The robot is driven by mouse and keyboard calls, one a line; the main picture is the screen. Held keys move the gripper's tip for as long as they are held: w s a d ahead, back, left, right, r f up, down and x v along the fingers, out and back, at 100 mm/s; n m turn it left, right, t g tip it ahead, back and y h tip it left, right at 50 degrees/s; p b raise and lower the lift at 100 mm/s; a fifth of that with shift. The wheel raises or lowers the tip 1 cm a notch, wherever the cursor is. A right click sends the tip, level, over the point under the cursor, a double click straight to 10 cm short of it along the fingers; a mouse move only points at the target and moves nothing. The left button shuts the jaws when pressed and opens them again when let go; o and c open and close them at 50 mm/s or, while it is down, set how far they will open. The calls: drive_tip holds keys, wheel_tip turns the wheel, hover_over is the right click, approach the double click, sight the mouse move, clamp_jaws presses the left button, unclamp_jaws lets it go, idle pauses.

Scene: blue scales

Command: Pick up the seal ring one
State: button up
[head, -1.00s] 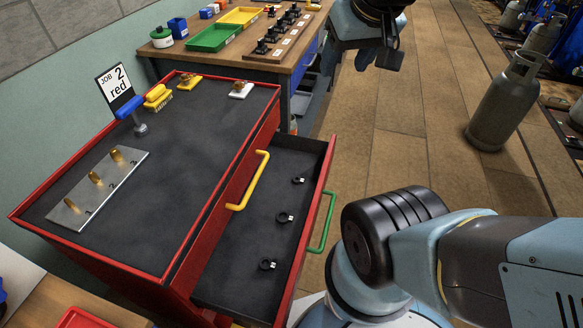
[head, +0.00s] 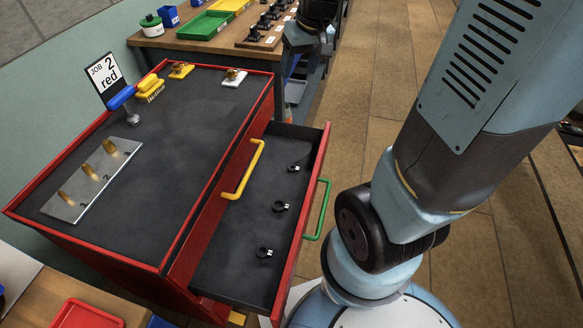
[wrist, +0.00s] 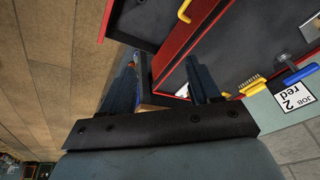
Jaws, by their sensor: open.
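Three small black seal rings lie apart in the open drawer (head: 236,262): a near one (head: 264,253), a middle one (head: 280,206) and a far one (head: 295,168). Any numbers by them are too small to read, so I cannot tell which is ring one. My gripper (wrist: 162,88) is open and empty, its two fingers spread in the wrist view. In the head view its dark end is at the top edge, beyond the drawer and beside the workbench, with the fingertips unclear.
The red-edged cabinet top (head: 185,135) carries a metal plate (head: 97,172) with three brass pegs, a yellow brush (head: 150,87) and a "JOB 2 red" sign (head: 104,72). The drawer has a green handle (head: 319,208). A workbench (head: 220,46) with trays stands behind.

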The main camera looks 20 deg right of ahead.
drive_tip(key=w+f+g, duration=0.2)
drive_tip(key=w+f, duration=0.4)
drive_tip(key=f, duration=0.7)
drive_tip(key=n+g+h, duration=0.1)
hover_over(295, 166)
wheel_tip(295, 166, down, 18)
wheel_tip(295, 166, down, 7)
drive_tip(key=shift+s+a, duration=0.1)
drive_tip(key=shift+s, duration=0.05)
drive_tip(key=shift+w+f, duration=0.2)
drive_tip(key=shift+f, duration=3)
drive_tip(key=c, duration=1)
drive_tip(key=shift+r, duration=0.1)
